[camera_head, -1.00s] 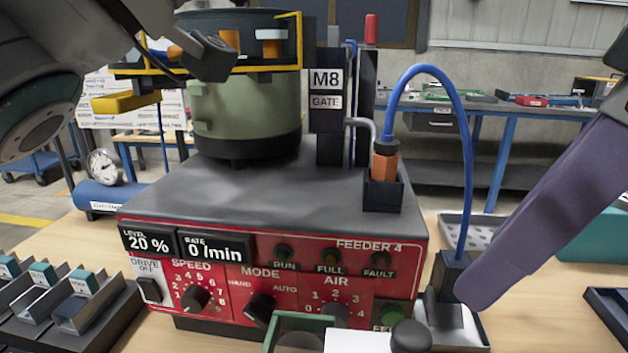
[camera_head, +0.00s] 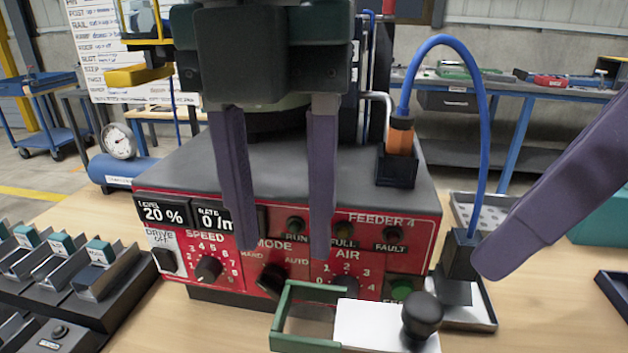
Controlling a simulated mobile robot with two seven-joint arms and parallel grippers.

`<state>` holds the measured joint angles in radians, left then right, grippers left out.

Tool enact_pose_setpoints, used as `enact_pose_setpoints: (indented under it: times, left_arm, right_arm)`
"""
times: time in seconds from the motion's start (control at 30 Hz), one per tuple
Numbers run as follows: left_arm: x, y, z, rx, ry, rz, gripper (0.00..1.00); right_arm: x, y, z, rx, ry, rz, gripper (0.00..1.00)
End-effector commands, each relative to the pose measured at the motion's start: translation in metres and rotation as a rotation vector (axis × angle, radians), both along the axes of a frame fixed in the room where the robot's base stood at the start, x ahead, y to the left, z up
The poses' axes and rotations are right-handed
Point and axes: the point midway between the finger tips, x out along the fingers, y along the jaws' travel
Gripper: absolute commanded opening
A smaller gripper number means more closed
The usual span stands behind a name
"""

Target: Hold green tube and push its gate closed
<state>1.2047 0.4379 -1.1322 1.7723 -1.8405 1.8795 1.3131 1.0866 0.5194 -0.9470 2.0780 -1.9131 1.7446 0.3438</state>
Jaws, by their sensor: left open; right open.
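A green open-topped channel (camera_head: 279,322), which looks like the green tube, lies at the bottom centre in front of the feeder. A white plate (camera_head: 370,325) with a black knob (camera_head: 421,315) adjoins its right side and looks like the gate. My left gripper (camera_head: 281,252) points down with two purple fingers apart and empty, above and behind the channel in the picture. My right gripper (camera_head: 497,262) shows one purple finger at the right, apart from the knob; its other finger is not visible.
The red-fronted feeder (camera_head: 420,235) stands behind, partly hidden by my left gripper. A black block (camera_head: 460,256) with a blue hose (camera_head: 484,130) is close to my right finger; contact is unclear. Grey bins (camera_head: 105,275) stand at left. Bare table (camera_head: 545,300) shows at right.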

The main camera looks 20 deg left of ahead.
Motion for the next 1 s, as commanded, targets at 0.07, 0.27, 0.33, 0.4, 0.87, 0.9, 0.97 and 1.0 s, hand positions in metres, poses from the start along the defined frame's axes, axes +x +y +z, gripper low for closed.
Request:
enact_pose_setpoints:
  times: [0.07, 0.27, 0.33, 0.4, 0.87, 0.9, 0.97, 1.0]
  left_arm:
    - [0.002, 0.004, -0.004, 0.023, -0.007, 0.011, 0.48]
    - [0.001, 0.005, -0.035, 0.026, -0.003, 0.012, 0.48]
    - [0.001, 0.005, -0.048, 0.025, -0.003, 0.011, 0.48]
    - [0.001, 0.005, -0.061, 0.023, -0.003, 0.012, 0.48]
    - [0.002, 0.004, -0.099, 0.020, -0.008, 0.008, 0.48]
    - [0.002, 0.004, -0.099, 0.020, -0.008, 0.008, 0.48]
    - [0.002, 0.004, -0.099, 0.020, -0.008, 0.008, 0.48]
    - [0.002, 0.004, -0.099, 0.020, -0.008, 0.008, 0.48]
  right_arm:
    - [0.000, 0.000, 0.000, 0.000, 0.000, 0.000, 0.50]
    - [0.000, 0.000, 0.000, 0.000, 0.000, 0.000, 0.50]
    - [0.000, 0.000, 0.000, 0.000, 0.000, 0.000, 0.50]
    - [0.000, 0.000, 0.000, 0.000, 0.000, 0.000, 0.50]
    - [0.000, 0.000, 0.000, 0.000, 0.000, 0.000, 0.50]
    - [0.000, 0.000, 0.000, 0.000, 0.000, 0.000, 0.50]
    - [0.000, 0.000, 0.000, 0.000, 0.000, 0.000, 0.50]
    - [0.000, 0.000, 0.000, 0.000, 0.000, 0.000, 0.50]
